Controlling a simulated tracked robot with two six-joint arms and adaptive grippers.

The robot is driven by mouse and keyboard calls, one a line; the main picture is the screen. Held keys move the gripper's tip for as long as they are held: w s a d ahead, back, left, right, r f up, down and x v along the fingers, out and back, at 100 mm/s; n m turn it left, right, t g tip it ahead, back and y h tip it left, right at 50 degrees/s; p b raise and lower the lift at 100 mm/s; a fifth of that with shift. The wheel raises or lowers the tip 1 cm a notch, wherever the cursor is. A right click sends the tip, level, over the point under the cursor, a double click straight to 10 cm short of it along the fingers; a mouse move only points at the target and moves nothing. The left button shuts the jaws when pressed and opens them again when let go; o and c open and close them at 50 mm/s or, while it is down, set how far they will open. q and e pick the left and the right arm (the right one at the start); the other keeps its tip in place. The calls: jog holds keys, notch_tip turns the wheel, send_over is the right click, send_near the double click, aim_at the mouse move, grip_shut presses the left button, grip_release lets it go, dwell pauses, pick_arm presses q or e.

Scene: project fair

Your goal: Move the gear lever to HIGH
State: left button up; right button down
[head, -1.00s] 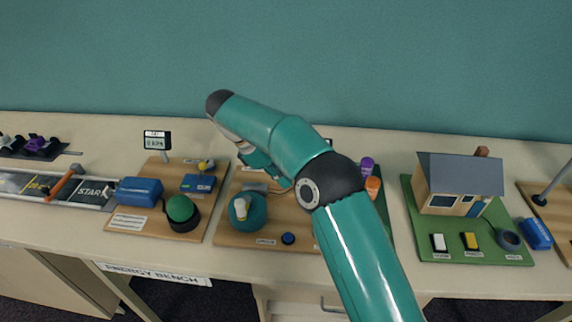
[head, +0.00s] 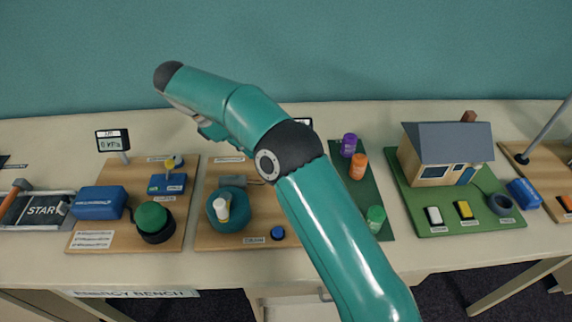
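A small lever with a yellow knob (head: 171,162) stands on a blue box (head: 166,184) on the left wooden board, at the left in the head view. It looks like the gear lever, but its labels are too small to read, so I cannot tell its setting. My other gripper is out of view.
Left of the lever is a blue box (head: 101,203); below it is a green dome (head: 151,216) and behind it a small display (head: 112,140). A teal round piece (head: 215,222) stands on the middle board. A model house (head: 436,172) is at the right.

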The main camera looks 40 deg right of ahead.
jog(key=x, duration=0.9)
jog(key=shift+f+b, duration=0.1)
jog(key=shift+b, duration=0.25)
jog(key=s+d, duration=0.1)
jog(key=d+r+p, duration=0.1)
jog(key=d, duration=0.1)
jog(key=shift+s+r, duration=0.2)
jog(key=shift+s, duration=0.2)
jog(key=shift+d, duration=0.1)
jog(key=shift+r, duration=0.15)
